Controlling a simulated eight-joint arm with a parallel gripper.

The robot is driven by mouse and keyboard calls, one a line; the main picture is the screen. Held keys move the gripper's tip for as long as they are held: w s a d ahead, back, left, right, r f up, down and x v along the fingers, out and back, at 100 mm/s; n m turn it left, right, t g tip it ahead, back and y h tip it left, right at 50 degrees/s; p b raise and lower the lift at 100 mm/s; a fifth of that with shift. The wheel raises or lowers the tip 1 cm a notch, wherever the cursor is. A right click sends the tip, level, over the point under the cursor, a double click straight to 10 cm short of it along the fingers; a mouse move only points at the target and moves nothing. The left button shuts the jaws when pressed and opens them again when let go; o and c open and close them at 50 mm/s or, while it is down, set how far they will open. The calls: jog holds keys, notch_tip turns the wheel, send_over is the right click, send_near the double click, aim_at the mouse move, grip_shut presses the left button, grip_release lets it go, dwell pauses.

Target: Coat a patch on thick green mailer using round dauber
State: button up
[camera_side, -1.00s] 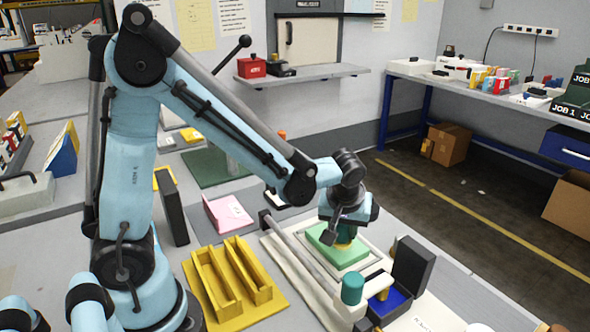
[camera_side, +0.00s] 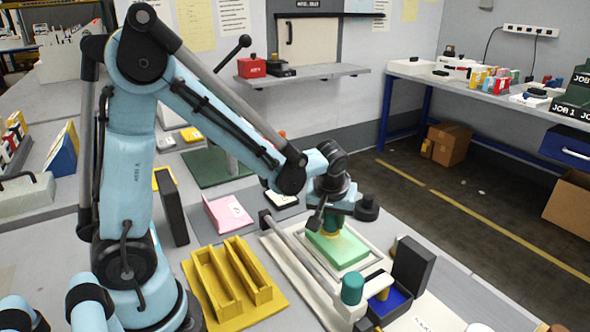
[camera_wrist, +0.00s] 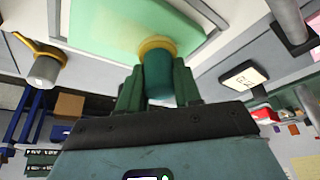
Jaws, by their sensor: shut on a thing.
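The thick green mailer (camera_side: 340,250) lies flat on the white plotter bed in the side view. It also fills the top of the wrist view (camera_wrist: 110,22). My gripper (camera_wrist: 158,85) is shut on the round dauber (camera_wrist: 158,72), which has a teal body and a yellowish round end. The dauber's end meets or nearly meets the mailer's face in the wrist view; I cannot tell contact for certain. In the side view the dauber (camera_side: 333,226) shows below my wrist at the mailer's back part. A paler area shows on the mailer's top.
A plotter rail (camera_side: 300,252) runs along the mailer's left side. An open dark box with a blue inside (camera_side: 396,298) and a teal-capped cylinder (camera_side: 352,288) stand in front.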

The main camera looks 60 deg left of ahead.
jog(key=shift+d, duration=3.9)
notch_tip(320, 180, up, 8)
jog(key=shift+a, duration=0.15)
